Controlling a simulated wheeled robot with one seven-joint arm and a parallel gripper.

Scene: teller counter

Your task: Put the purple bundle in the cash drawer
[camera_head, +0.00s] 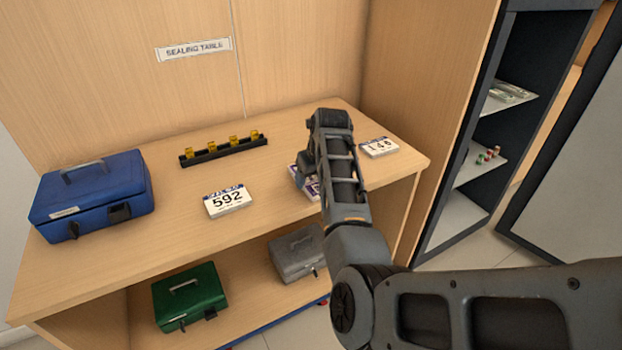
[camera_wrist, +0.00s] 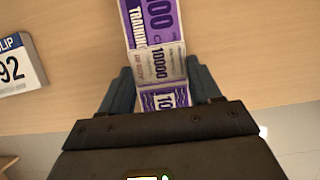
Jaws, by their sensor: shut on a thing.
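The purple bundle (camera_wrist: 153,30) has a white band marked 10000 and lies between the two fingers of my gripper (camera_wrist: 163,78) in the wrist view. My gripper is shut on it. In the head view the purple bundle (camera_head: 296,175) shows only in part at the sealing table, mostly hidden behind my arm. My fingertips are hidden there too. I cannot tell whether the bundle touches the table top. I cannot make out a cash drawer in either view.
The table (camera_head: 150,235) holds a blue cash box (camera_head: 90,197), a black rack (camera_head: 222,152) with yellow pieces, a 592 slip block (camera_head: 227,201) and a 146 block (camera_head: 378,148). Green (camera_head: 188,295) and grey (camera_head: 298,254) boxes stand below. A dark shelf unit (camera_head: 500,150) is at right.

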